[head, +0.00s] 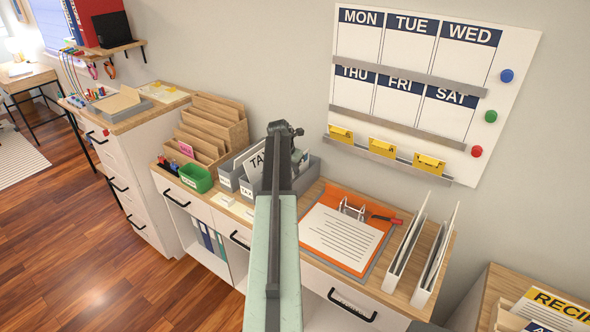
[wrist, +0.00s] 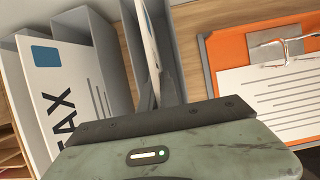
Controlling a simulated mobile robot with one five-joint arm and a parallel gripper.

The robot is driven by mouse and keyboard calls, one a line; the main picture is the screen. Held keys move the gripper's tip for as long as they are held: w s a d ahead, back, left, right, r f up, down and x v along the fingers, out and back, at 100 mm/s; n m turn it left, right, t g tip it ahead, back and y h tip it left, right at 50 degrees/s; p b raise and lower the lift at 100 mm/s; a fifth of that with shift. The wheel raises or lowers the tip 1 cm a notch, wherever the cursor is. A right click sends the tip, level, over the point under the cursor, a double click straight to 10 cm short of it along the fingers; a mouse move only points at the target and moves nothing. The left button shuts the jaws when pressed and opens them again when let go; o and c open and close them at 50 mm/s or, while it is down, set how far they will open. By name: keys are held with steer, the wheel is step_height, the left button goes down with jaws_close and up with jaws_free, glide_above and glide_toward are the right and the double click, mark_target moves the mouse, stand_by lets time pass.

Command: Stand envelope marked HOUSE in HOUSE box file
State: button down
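My gripper (wrist: 150,88) is over the grey box files in the middle of the cabinet top. In the wrist view its fingers are close together on a thin white envelope (wrist: 149,35), seen nearly edge-on, inside or just above a grey box file (wrist: 112,50). Its marking cannot be read. In the head view my arm hides most of it; a pale piece (head: 297,156) shows right of my wrist. A white envelope marked TAX (wrist: 62,95) stands in the left box file, also in the head view (head: 253,163). No HOUSE label is readable.
An orange clipboard (head: 318,212) with paper lies right of the box files. White upright holders (head: 408,250) stand farther right. A green tub (head: 196,178) and a brown sorter (head: 213,130) stand left. A wall planner (head: 425,80) hangs behind.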

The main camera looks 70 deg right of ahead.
steer(key=shift+f, duration=0.1)
steer(key=c, duration=1.2)
jaws_free()
steer(key=p+v, duration=0.5)
steer(key=v, duration=0.1)
steer(key=shift+p, duration=0.4)
